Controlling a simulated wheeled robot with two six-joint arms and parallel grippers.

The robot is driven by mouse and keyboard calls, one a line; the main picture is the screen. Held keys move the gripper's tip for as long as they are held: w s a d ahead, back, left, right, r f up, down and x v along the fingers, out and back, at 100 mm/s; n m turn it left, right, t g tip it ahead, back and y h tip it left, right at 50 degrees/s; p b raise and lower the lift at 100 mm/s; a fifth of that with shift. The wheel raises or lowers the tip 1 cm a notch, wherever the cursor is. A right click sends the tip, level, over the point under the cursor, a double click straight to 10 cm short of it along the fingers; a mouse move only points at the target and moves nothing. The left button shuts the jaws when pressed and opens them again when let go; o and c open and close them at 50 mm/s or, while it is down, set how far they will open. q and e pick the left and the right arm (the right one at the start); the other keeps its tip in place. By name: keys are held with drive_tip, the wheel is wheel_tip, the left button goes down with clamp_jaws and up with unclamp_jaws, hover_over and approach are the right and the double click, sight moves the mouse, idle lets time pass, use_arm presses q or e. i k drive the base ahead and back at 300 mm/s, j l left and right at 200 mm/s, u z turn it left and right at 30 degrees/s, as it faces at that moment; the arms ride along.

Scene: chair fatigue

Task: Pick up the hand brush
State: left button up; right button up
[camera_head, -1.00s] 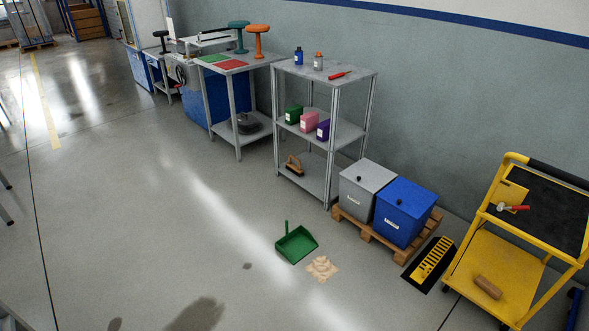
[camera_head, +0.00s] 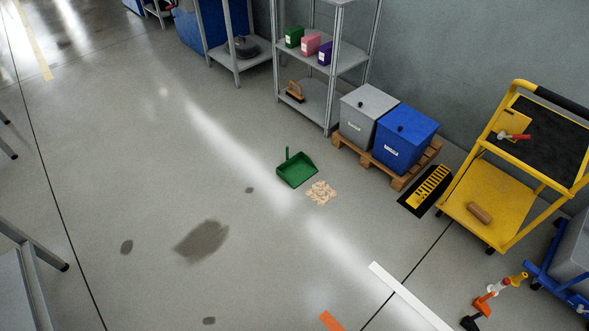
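The hand brush (camera_head: 295,92) appears to be the small wooden-backed brush with dark bristles on the bottom shelf of the grey metal rack (camera_head: 318,107). It sits near the rack's front left post. A green dustpan (camera_head: 296,174) with an upright handle lies on the floor in front of the rack. A patch of light debris (camera_head: 321,193) is beside the dustpan. Neither of my grippers shows in the head view.
A wooden pallet (camera_head: 400,183) bears a grey bin (camera_head: 367,116) and a blue bin (camera_head: 405,140). A yellow cart (camera_head: 470,215) stands at the right. Dark stains (camera_head: 202,241) mark the floor. The floor left of the dustpan is otherwise open.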

sight(297, 97)
drive_tip(key=i+j+u, duration=0.2)
drive_tip(key=i+u, duration=0.15)
drive_tip(key=i, duration=0.35)
drive_tip(key=i+u, duration=0.4)
drive_tip(key=i, duration=0.3)
drive_tip(key=i+l+u, duration=0.2)
drive_tip(key=i+u, duration=0.15)
drive_tip(key=i, duration=0.35)
drive_tip(key=i+j, duration=0.1)
drive_tip(key=i, duration=0.85)
drive_tip(key=i+j+u, duration=0.1)
drive_tip(key=i, duration=0.85)
drive_tip(key=i+z, duration=0.25)
drive_tip(key=z, duration=0.15)
drive_tip(key=i+z, duration=0.25)
drive_tip(key=z, duration=0.2)
drive_tip(key=i+z, duration=0.25)
drive_tip(key=z, duration=0.15)
drive_tip(key=i+j+z, duration=0.2)
drive_tip(key=z, duration=0.25)
